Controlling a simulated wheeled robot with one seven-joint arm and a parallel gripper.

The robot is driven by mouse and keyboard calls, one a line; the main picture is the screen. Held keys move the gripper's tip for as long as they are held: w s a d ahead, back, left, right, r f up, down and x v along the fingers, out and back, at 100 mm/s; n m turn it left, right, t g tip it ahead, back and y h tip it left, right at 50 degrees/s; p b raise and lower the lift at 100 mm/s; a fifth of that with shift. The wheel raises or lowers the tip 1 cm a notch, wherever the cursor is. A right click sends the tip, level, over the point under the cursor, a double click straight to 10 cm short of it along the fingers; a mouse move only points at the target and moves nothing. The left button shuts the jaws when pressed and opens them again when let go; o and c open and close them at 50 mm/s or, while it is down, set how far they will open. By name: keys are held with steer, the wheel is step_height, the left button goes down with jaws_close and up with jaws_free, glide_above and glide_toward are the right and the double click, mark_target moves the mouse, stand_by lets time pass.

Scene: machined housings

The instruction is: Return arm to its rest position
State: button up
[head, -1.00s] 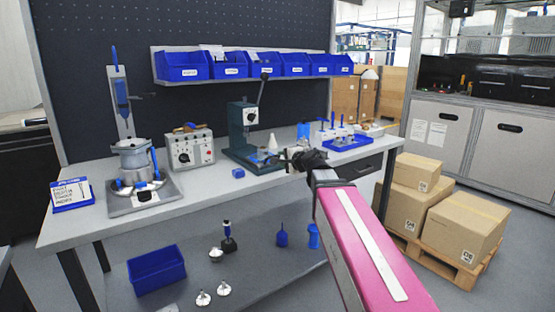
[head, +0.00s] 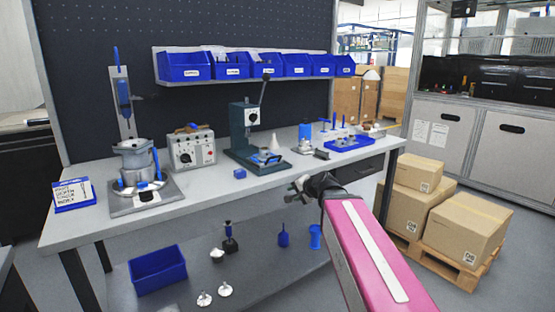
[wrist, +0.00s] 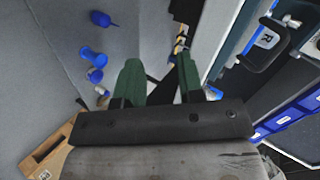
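My gripper (head: 295,190) hangs in front of the workbench (head: 215,190), just past its front edge and about level with the top. In the wrist view my gripper (wrist: 160,75) shows two green fingers standing apart, with nothing held between them. My arm, with a pink cover, reaches in from the lower right of the head view. The arm's joints are only partly in sight.
A green press (head: 247,135), a control box (head: 192,150) and a blue tray (head: 350,142) stand on the bench. Blue bins (head: 183,66) line a shelf. The lower shelf holds a blue bin (head: 158,270) and metal parts. Cartons (head: 462,222) stand on a pallet at right.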

steer(key=s+d+f+n+g+h, duration=0.2)
steer(key=s+f, duration=0.3)
steer(key=f, duration=0.3)
steer(key=s+d+f+n+g+h, duration=0.2)
steer(key=s+d+f+n+g, duration=0.1)
steer(key=f, duration=0.6)
steer(key=s+d+f+n+g+h, duration=0.2)
steer(key=s+d+f+g+h, duration=0.1)
steer(key=s+d+f, duration=0.3)
step_height(320, 180, down, 2)
steer(key=shift+s+f+n+g, duration=0.2)
steer(key=shift+s+n+g, duration=0.1)
steer(key=shift+s+g, duration=0.3)
